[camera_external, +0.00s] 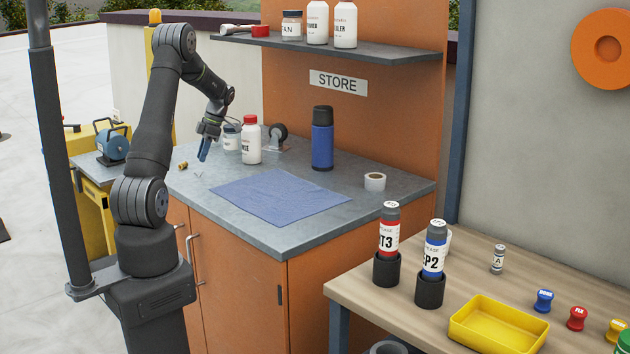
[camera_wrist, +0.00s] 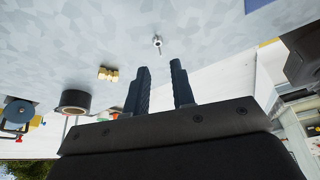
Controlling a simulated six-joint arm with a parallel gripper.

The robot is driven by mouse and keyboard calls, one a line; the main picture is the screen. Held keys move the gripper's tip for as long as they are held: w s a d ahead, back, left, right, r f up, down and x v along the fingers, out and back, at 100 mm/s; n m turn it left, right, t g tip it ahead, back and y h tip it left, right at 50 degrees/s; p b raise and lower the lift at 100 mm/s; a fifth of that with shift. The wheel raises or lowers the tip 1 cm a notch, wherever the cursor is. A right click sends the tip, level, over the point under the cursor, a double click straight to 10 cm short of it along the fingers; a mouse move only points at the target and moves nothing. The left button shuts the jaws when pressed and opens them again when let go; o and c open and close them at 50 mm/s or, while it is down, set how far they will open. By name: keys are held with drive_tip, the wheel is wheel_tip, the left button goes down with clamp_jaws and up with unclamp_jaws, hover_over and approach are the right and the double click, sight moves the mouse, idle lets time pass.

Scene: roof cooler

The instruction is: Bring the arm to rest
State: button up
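My arm reaches from its column over the left part of the grey counter (camera_external: 225,200). My gripper (camera_external: 203,156) hangs above the counter's back left area, left of a white bottle with a red cap (camera_external: 251,142). In the wrist view my gripper (camera_wrist: 160,67) shows two dark fingers apart with a clear gap between them and nothing held. A small brass piece (camera_external: 183,166) lies on the counter near it; it also shows in the wrist view (camera_wrist: 108,74). A small metal piece (camera_wrist: 157,42) lies beyond the fingertips.
A jar (camera_external: 231,138) stands close to the gripper. A blue flask (camera_external: 322,140), a white roll (camera_external: 374,182) and a blue cloth (camera_external: 280,197) are on the counter. A shelf (camera_external: 325,48) overhangs behind. A wooden table (camera_external: 470,275) with bottles and a yellow tray (camera_external: 497,345) stands right.

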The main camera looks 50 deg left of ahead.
drive_tip(key=w+d+r, duration=0.2)
drive_tip(key=d+r, duration=0.9)
drive_tip(key=d, duration=0.1)
drive_tip(key=w+d+m+t+y, duration=0.1)
drive_tip(key=w+d+m, duration=0.4)
drive_tip(key=d, duration=0.5)
drive_tip(key=w+d+m+t+y, duration=0.1)
drive_tip(key=w+d+m+t, duration=0.2)
drive_tip(key=w+d+m, duration=0.3)
drive_tip(key=w+d+f+m+t, duration=0.1)
drive_tip(key=w+d+m, duration=0.5)
drive_tip(key=d, duration=1)
drive_tip(key=shift+w+m+t+y, duration=0.2)
drive_tip(key=shift+m+t+y, duration=0.3)
drive_tip(key=shift+m, duration=0.5)
